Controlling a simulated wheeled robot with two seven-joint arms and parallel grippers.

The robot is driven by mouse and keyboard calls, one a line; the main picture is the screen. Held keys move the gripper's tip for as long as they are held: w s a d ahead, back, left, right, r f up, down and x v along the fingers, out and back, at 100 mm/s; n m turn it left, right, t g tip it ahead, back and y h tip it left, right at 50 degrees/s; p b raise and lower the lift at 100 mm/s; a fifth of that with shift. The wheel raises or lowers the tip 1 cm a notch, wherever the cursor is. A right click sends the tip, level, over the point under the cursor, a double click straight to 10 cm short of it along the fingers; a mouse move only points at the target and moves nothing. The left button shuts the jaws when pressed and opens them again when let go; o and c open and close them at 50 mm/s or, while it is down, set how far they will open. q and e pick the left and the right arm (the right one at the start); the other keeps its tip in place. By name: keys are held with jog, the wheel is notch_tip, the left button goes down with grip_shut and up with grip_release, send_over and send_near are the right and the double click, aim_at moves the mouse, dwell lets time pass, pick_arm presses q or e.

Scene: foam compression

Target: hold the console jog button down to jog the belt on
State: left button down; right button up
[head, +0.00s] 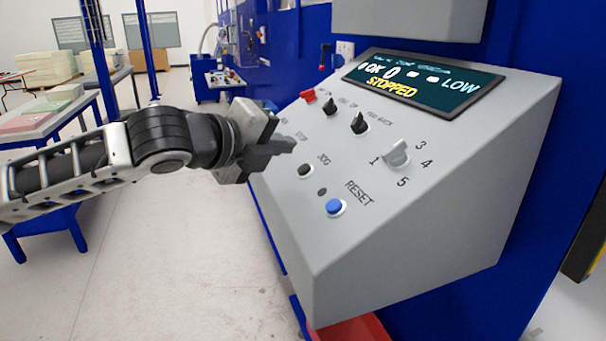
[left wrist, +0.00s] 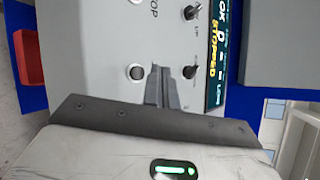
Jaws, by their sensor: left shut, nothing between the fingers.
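The grey console (head: 420,215) has a sloped face with labelled controls. The jog button (head: 306,171) is a small dark button in a pale ring below the word JOG; it also shows in the left wrist view (left wrist: 136,72). My left gripper (head: 288,144) is shut and empty, its fingertips above and left of the jog button in the head view. In the left wrist view its fingers (left wrist: 162,88) lie just right of the button, apart from it in the picture; contact with the panel cannot be told. The display (head: 424,88) reads STOPPED and LOW. My right gripper is not in view.
A blue RESET button (head: 335,206) lies right of the jog button. A grey dial (head: 397,152), two black selector knobs (head: 359,123) and a red switch (head: 308,95) stick out of the panel. A red bin (head: 352,329) sits below.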

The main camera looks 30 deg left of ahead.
aim_at(304, 169)
pick_arm(q)
jog(key=shift+w+d+f, duration=0.2)
jog(key=shift+w+f, duration=0.05)
jog(key=shift+f, duration=0.25)
jog(key=shift+w+d+f, duration=0.15)
jog(key=shift+w+f, duration=0.05)
jog(key=shift+f, duration=0.25)
jog(key=shift+f, duration=0.1)
dwell(1.4)
jog(key=shift+w+d+f, duration=0.15)
jog(key=shift+f, duration=0.1)
